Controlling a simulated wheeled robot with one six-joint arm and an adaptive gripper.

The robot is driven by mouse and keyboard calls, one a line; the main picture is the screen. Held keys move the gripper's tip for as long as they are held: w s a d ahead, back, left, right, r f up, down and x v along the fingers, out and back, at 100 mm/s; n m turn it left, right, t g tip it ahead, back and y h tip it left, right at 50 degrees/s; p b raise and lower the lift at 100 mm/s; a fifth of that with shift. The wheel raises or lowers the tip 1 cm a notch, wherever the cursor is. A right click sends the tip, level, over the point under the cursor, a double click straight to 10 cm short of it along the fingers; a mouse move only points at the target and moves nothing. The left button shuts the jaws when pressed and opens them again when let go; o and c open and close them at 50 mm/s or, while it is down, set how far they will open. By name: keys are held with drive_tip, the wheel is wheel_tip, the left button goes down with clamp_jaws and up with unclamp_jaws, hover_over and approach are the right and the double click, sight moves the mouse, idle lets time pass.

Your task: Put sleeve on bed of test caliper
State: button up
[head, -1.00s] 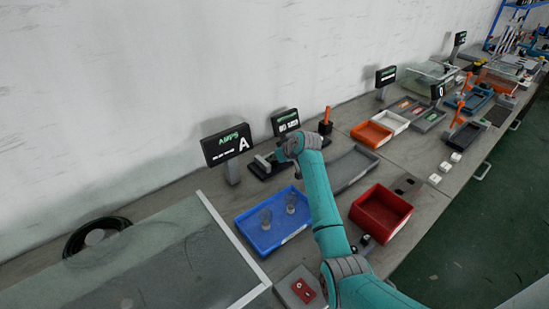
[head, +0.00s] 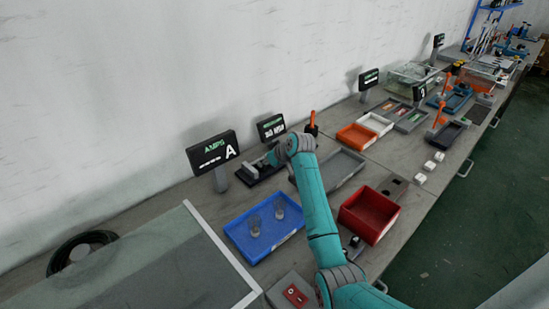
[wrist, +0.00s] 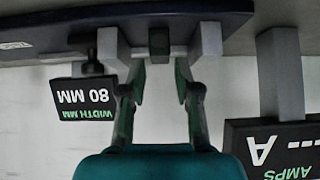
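The test caliper (head: 250,176) stands by the wall, partly hidden by my arm in the head view. In the wrist view, which is upside down, its dark bed (wrist: 228,20) runs across the top with a pale grey jaw (wrist: 108,46) on one side and another (wrist: 209,40) on the other. A small dark block, apparently the sleeve (wrist: 159,42), sits between the jaws against the bed. My gripper (wrist: 160,82) is open, its two fingers spread on either side of the block with gaps showing. Whether the block rests fully on the bed is unclear.
The caliper's display (wrist: 88,98) reads 80 MM. An AMPS display (head: 213,152) stands beside it. A blue tray (head: 240,249) holds two translucent pieces. A grey tray (head: 345,168) and red bin (head: 369,214) lie to the right.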

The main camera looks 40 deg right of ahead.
drive_tip(key=v, duration=0.8)
drive_tip(key=shift+s, duration=0.1)
idle(0.3)
